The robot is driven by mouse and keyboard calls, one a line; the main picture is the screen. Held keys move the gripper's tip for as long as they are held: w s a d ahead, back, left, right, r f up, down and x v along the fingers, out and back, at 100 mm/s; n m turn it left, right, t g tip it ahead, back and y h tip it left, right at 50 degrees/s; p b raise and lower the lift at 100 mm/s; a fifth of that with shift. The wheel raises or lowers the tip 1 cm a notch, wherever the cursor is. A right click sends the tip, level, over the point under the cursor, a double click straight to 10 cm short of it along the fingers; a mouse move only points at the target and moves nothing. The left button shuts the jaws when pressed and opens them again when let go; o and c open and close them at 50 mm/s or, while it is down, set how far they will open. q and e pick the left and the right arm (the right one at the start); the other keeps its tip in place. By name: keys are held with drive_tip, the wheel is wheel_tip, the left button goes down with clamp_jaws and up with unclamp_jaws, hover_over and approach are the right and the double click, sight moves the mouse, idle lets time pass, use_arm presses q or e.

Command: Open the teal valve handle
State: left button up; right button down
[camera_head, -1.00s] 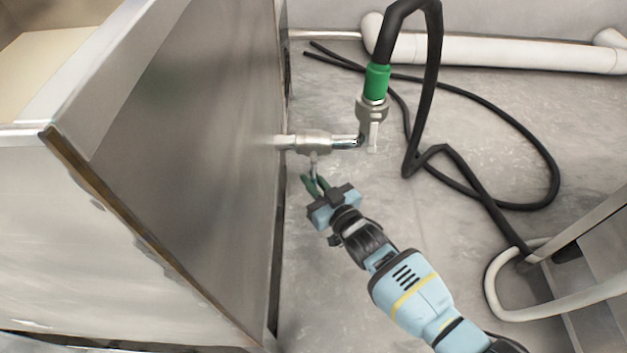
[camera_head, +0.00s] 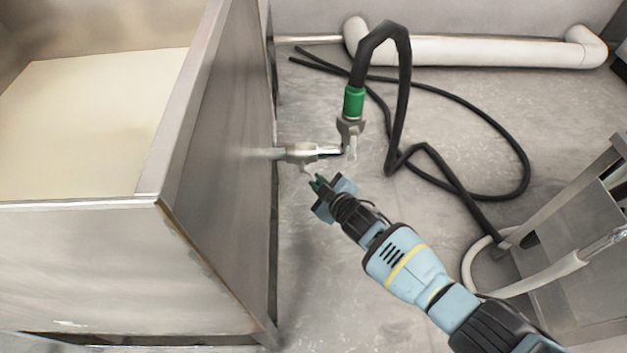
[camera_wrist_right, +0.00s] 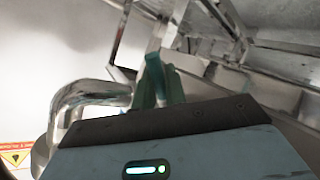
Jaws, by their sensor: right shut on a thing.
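A metal valve (camera_head: 305,152) sits on a short pipe that comes out of the side of the steel tank. My right gripper (camera_head: 318,181) is just below the valve body in the head view. Its green fingers are shut on the teal valve handle (camera_wrist_right: 154,68), which shows as a lighter teal strip between the fingers in the wrist view. In the head view the handle is mostly hidden by the gripper, and its exact angle is hard to tell. My left gripper is not in view.
The steel tank (camera_head: 222,130) with a pale inside stands at the left, close to my right gripper. A green-collared fitting (camera_head: 354,102) joins a black hose (camera_head: 404,100) to the pipe. A white pipe (camera_head: 470,50) runs along the wall. A metal frame (camera_head: 575,210) stands at the right.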

drive_tip(key=shift+d+r+n+h+p, duration=0.35)
drive_tip(key=shift+r+n+h+p, duration=0.15)
drive_tip(key=shift+r+h+p, duration=0.1)
drive_tip(key=shift+d+r+n+g+h+p, duration=0.35)
drive_tip(key=shift+r+n+h+p, duration=0.2)
drive_tip(key=shift+n+h+p, duration=0.25)
drive_tip(key=shift+d+r+n+h+p, duration=0.25)
drive_tip(key=shift+r+n+h+p, duration=0.25)
drive_tip(key=shift+n+h, duration=0.25)
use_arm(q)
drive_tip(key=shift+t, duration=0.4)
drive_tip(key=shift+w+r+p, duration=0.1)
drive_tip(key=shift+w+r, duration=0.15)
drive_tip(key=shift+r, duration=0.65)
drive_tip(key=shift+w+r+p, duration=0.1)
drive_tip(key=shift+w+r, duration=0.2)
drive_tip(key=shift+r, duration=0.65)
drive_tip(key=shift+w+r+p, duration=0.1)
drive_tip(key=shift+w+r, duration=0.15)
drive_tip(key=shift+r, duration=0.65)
use_arm(e)
drive_tip(key=shift+d+r+n+h, duration=0.15)
drive_tip(key=shift+r+n+h, duration=0.5)
drive_tip(key=shift+h, duration=0.3)
drive_tip(key=c, duration=1.5)
unclamp_jaws()
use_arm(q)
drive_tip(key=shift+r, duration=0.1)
use_arm(e)
drive_tip(key=shift+s+r, duration=0.1)
